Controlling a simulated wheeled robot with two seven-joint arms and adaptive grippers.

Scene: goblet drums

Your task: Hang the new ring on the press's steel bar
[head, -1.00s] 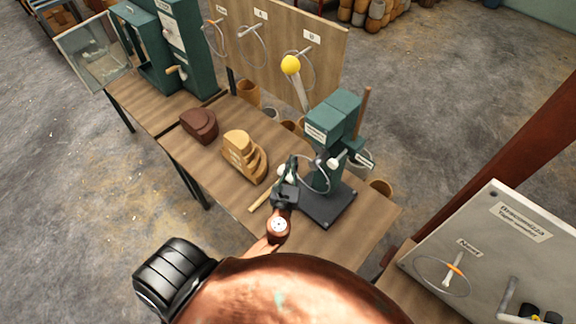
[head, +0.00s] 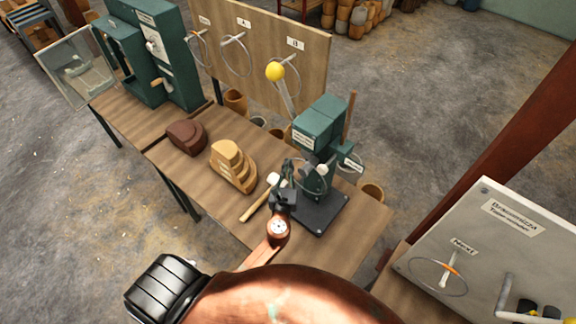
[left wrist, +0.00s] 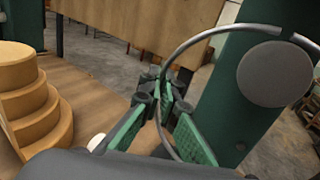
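The thin grey ring (head: 300,188) is at the front of the green press (head: 318,130), beside a pale round bar end (head: 321,170). In the left wrist view the ring (left wrist: 200,38) arcs over the bar's grey round end (left wrist: 275,73); I cannot tell whether it rests on the bar. My left gripper (head: 288,172) is at the ring's left side. In the left wrist view the ring passes between the green finger pads of this gripper (left wrist: 163,105), with a visible gap between them. My right gripper is out of view.
A tan stepped block (head: 232,165), a dark brown block (head: 186,136) and a mallet (head: 258,203) lie on the wooden table (head: 200,175) left of the press. A pegboard (head: 262,60) with rings stands behind. A grey panel (head: 490,255) with another ring is at right.

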